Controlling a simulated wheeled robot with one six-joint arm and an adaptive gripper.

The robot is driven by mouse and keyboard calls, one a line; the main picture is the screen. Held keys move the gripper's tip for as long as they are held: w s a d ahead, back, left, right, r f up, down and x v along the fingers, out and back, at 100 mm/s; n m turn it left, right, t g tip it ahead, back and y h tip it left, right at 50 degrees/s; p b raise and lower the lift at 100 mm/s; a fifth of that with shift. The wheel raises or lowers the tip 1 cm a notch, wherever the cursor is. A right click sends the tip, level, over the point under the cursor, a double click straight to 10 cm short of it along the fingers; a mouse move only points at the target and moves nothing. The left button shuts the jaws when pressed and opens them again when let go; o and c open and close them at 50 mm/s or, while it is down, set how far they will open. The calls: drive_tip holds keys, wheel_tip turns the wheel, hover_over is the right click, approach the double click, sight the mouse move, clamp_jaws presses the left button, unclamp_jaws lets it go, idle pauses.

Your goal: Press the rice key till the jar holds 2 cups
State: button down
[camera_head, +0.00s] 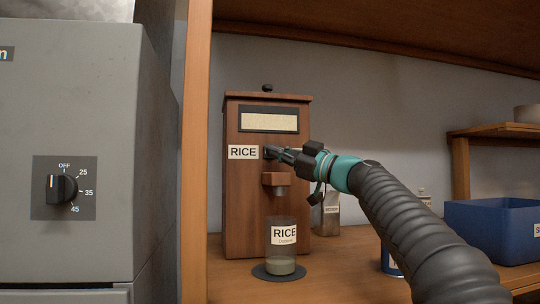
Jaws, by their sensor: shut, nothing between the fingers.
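The rice dispenser (246,200) is a tall wooden box with a window near its top showing pale rice. A white RICE label (243,152) is on its front. My gripper (271,151) is shut, its tips at the front just right of that label; the key is hidden behind them, and I cannot tell whether they touch it. Below is a wooden spout (275,180). The clear jar (282,240), labelled RICE, stands upright under the spout on a dark round mat (262,273). A shallow pale layer shows at its bottom; cup marks are too small to read.
A grey appliance with a dial (62,190) and a wooden post (196,150) stand at the left. A carton (327,215), a partly hidden blue can (388,262) and a blue bin (490,228) are at the right. A shelf (500,130) is above the bin.

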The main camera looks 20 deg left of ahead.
drive_tip(key=s+b, duration=0.1)
drive_tip(key=s+d+b, duration=0.1)
drive_tip(key=shift+d+f+b, duration=0.15)
drive_tip(key=shift+f+b, duration=0.05)
drive_tip(key=shift+b, duration=0.15)
drive_tip(key=shift+s+d+r+b, duration=0.1)
drive_tip(key=shift+s+d+b, duration=0.3)
drive_tip(key=shift+s, duration=0.2)
drive_tip(key=shift+s+d+r+b, duration=0.1)
drive_tip(key=shift+s+d+b, duration=0.15)
drive_tip(key=shift+s+b, duration=0.3)
